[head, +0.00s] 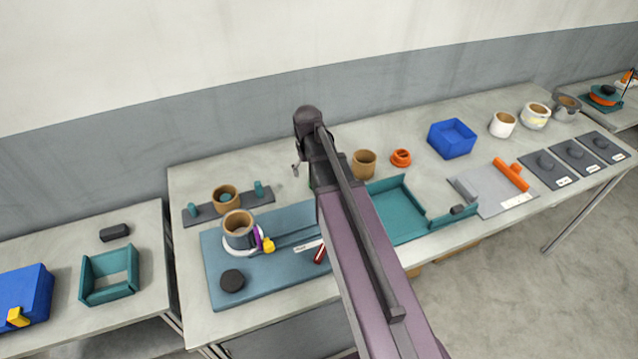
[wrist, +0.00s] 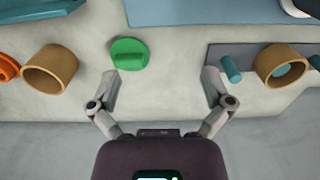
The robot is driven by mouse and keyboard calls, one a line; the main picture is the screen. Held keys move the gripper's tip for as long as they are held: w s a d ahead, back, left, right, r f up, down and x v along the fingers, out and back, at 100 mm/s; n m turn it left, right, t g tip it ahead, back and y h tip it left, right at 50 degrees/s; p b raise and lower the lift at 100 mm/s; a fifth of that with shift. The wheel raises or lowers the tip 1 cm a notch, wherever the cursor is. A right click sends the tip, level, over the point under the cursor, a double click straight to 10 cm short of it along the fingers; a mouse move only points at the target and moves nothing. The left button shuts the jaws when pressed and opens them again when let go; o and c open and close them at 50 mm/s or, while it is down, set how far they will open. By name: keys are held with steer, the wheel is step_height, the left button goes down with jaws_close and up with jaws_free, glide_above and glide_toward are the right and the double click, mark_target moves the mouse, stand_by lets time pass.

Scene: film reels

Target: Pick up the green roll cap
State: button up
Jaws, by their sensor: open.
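The green roll cap (wrist: 130,54) is a round green disc with a raised bar across its top. It lies on the bare grey table in the wrist view, left of centre. My gripper (wrist: 161,80) is open and empty, with its fingers spread wide. The cap is just beyond the fingertips, nearer the left finger, and not between them. In the head view my arm hides the cap, and only a bit of my gripper (head: 297,167) shows beside the arm.
A brown ring (wrist: 50,70) and an orange part (wrist: 7,70) stand left of the cap. On the right, a grey plate (wrist: 240,53) bears teal pegs, one inside another brown ring (wrist: 281,67). A blue mat (head: 215,262) lies nearby. The wall is behind the table.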

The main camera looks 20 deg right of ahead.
steer(key=w+d, duration=0.7)
steer(key=shift+w, duration=0.2)
step_height(320, 180, down, 8)
steer(key=b, duration=0.8)
steer(key=shift+f, duration=0.2)
steer(key=shift+f+b, duration=0.1)
steer(key=shift+b, duration=0.25)
steer(key=shift+w+f+b, duration=0.15)
steer(key=shift+f+b, duration=2.35)
steer(key=c, duration=0.9)
